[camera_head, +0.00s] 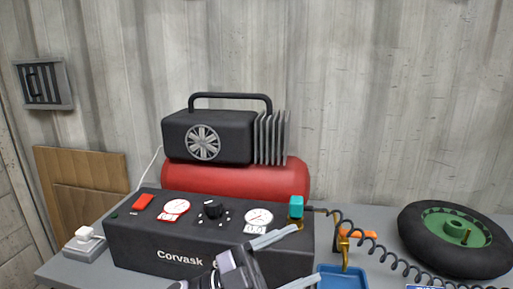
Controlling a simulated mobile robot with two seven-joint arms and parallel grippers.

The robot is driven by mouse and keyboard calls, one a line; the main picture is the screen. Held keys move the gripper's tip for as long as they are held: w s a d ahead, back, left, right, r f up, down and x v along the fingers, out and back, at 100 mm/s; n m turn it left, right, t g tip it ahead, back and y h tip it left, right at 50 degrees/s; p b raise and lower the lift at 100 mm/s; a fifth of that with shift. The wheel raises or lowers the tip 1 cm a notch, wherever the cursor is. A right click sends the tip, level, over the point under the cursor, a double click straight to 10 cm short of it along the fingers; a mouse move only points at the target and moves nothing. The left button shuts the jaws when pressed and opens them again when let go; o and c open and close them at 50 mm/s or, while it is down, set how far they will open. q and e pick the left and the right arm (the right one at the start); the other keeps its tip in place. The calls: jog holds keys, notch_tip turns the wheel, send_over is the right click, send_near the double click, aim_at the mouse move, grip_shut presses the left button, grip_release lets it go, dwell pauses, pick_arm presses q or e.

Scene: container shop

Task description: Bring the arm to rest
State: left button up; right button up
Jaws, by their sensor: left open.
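My left gripper (306,253) is at the bottom centre, in front of the black compressor control box (150,250) marked "Corvask". Its two pale fingers are spread apart with nothing between them, pointing right. The upper finger overlaps the box's right end in the picture, just below a teal connector (296,206) on a brass fitting. The lower finger ends by a blue tray (342,280). I cannot tell whether either finger touches anything. My right gripper is not in view.
A red tank (235,178) with a black motor (210,135) stands behind the box. A coiled black hose (385,262) runs right from the connector, past a brass-and-orange tool (345,242). A wheel (455,240) lies at right on the grey bench (385,222).

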pick_arm(q)
jog(key=w+a+f+n+t+y+p, duration=0.2)
jog(key=a+f+n+t+y, duration=1.3)
jog(key=n, duration=0.4)
jog(key=s+a+f+n+g+y+p, duration=0.1)
jog(key=s+a+f+g+y, duration=0.2)
jog(key=s+a+f, duration=0.2)
jog(key=s+a+f+n+g+y, duration=0.2)
jog(key=s+a+f, duration=0.3)
jog(key=s+f, duration=0.5)
jog(key=shift+s+a+f+n+g+y+p, duration=0.2)
jog(key=shift+s+f+n+g+y+p, duration=0.15)
jog(key=shift+f+g+y, duration=0.35)
